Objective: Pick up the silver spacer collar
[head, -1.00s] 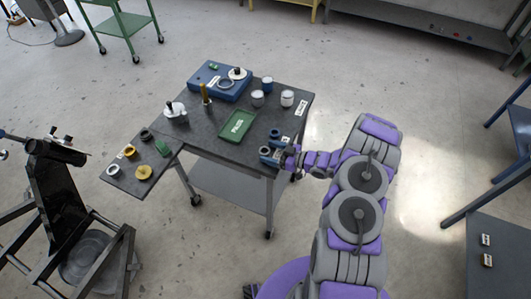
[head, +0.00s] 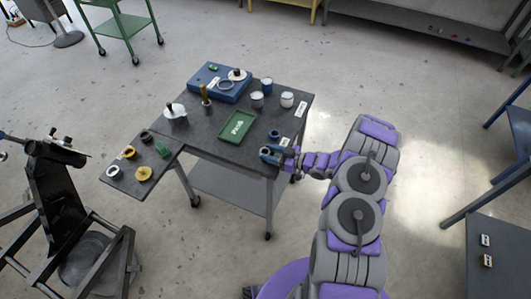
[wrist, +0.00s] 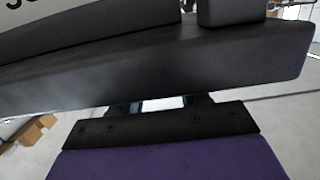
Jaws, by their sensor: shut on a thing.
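My gripper (head: 268,153) is at the right front edge of the dark work table, low over its top. Its blue-grey jaws are shut on a small ring-shaped thing. The ring is mostly covered by the jaws, and I cannot make out whether it is the silver spacer collar. In the wrist view a large dark surface hides the jaw tips and what they hold. A dark blue ring (head: 274,133) stands just behind the gripper. A pale silver ring (head: 114,172) lies on the table's left leaf.
A green tray (head: 237,127) lies on the table (head: 212,146) behind the gripper. Yellow and dark rings share the left leaf. A black stand (head: 62,190) is at far left. Open floor lies in front.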

